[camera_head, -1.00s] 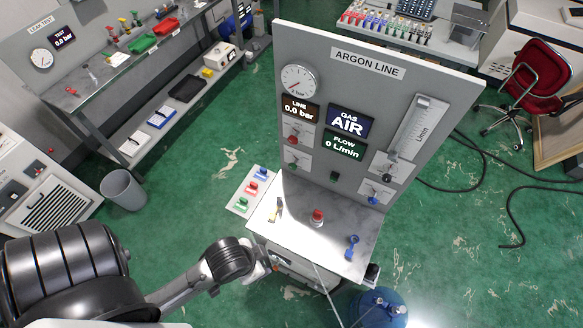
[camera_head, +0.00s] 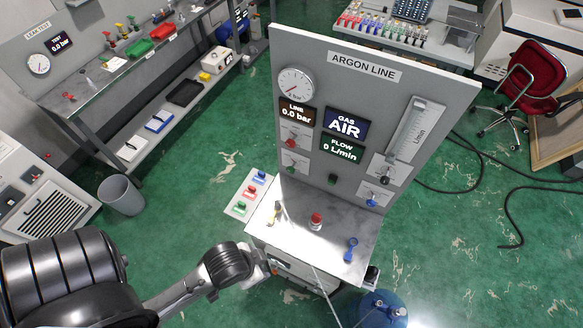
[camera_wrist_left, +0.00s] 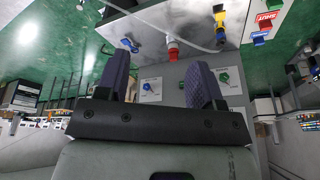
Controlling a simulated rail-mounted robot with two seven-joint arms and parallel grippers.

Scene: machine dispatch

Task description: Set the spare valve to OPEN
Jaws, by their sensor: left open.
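No label in view names the spare valve, so I cannot tell which valve it is. On the bench top (camera_head: 318,253) below the argon panel, a yellow-handled valve (camera_head: 275,212) lies at the left and a blue-handled valve (camera_head: 351,248) at the right. In the left wrist view the yellow valve (camera_wrist_left: 222,32) and blue valve (camera_wrist_left: 128,44) show near the top. My left gripper (camera_wrist_left: 157,82) is open and empty, apart from the valves. In the head view its arm reaches the bench's front left corner, the fingers hardly visible. My right gripper is not in view.
A red knob (camera_head: 316,219) stands mid-bench. A side plate holds blue, red and green tags (camera_head: 240,209); the red one (camera_wrist_left: 266,20) reads SHUT. The upright argon panel (camera_head: 368,90) closes the back, with several small valves. A blue cylinder (camera_head: 382,308) stands in front.

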